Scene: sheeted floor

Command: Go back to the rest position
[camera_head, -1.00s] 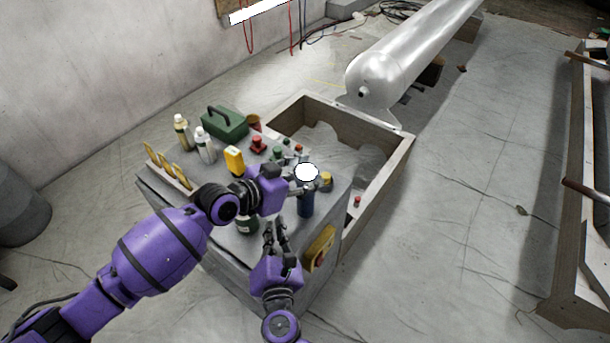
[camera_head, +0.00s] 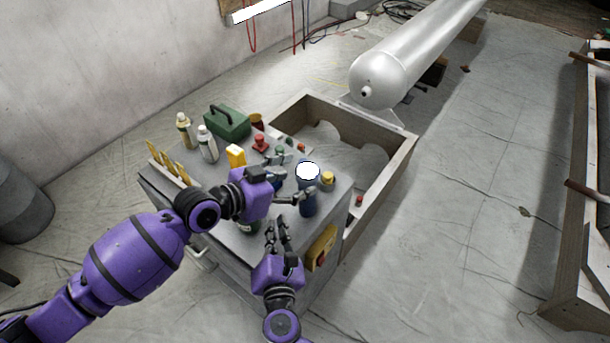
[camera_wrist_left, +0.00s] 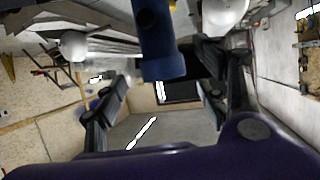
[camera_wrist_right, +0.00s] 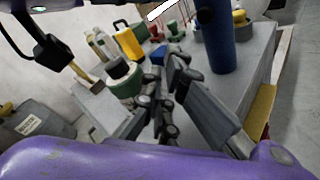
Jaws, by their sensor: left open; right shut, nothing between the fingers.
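A blue cylinder (camera_head: 308,202) with a white top stands upright near the right edge of the grey cabinet top (camera_head: 221,174). It also shows in the left wrist view (camera_wrist_left: 160,45) and the right wrist view (camera_wrist_right: 216,45). My left gripper (camera_head: 291,182) is open and empty, just left of the cylinder, with its fingers spread toward it. My right gripper (camera_head: 275,226) is lower, in front of the cabinet's near side. Its fingers are shut with nothing between them.
Bottles (camera_head: 207,145), a green toolbox (camera_head: 228,124), a yellow item (camera_head: 235,156) and several small coloured items crowd the cabinet top. A yellow switch box (camera_head: 322,247) is on its side. A wooden crate (camera_head: 384,181) adjoins behind. The floor at right (camera_head: 450,240) is clear.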

